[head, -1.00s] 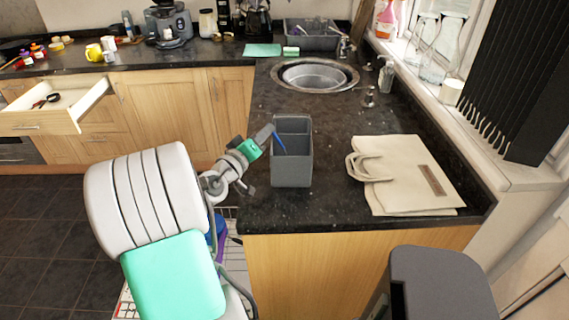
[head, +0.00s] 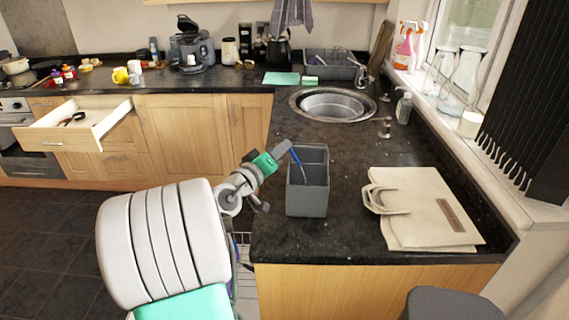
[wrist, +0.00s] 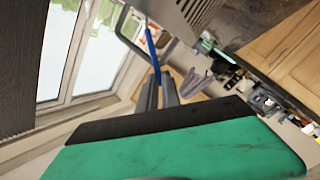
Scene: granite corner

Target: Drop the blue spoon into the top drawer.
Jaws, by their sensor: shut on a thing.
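In the wrist view, the blue spoon (wrist: 152,46) extends from between my gripper's narrow fingers (wrist: 159,90). The top drawer (head: 55,138) is pulled open at the far left, under the back counter. A dark utensil (head: 73,118) lies in it.
A cream folded bag (head: 425,225) lies right of the caddy on the dark counter. The sink (head: 335,104) is behind. A coffee machine (head: 193,50) and cups stand on the back counter. Open floor (head: 50,215) lies before the drawer.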

